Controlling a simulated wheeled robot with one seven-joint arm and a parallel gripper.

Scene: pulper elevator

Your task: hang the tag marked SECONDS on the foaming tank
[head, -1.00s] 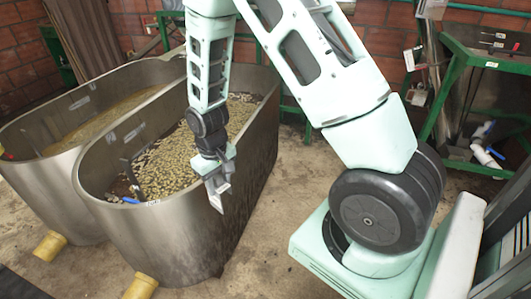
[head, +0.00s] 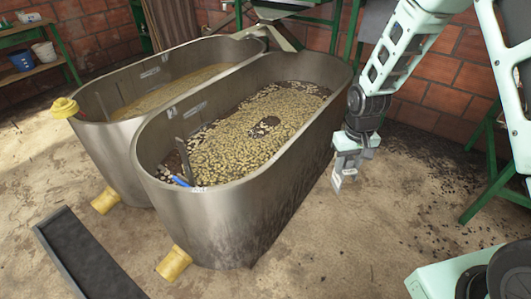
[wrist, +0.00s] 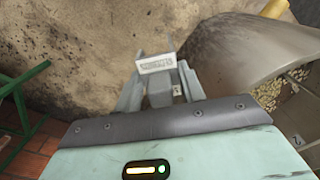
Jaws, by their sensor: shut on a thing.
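My gripper (head: 343,180) is shut on a small pale tag (wrist: 156,64), held past its fingertips in the wrist view. The tag carries a printed word, too blurred to read surely. In the head view, the gripper points down over bare floor, to the right of the near steel tank (head: 270,190) and apart from it. The near tank holds a mass of pale beans with dark patches. The far steel tank (head: 115,160) holds a smoother yellowish-brown content. I cannot tell for sure which one is foaming. The near tank's wall (wrist: 235,50) also shows right of the gripper in the wrist view.
A small white label (head: 200,189) and a blue-handled thing (head: 181,182) are at the near tank's front rim. Yellow outlets (head: 173,263) stick out low. A dark trough (head: 85,255) lies at lower left. Green stands are behind and at right.

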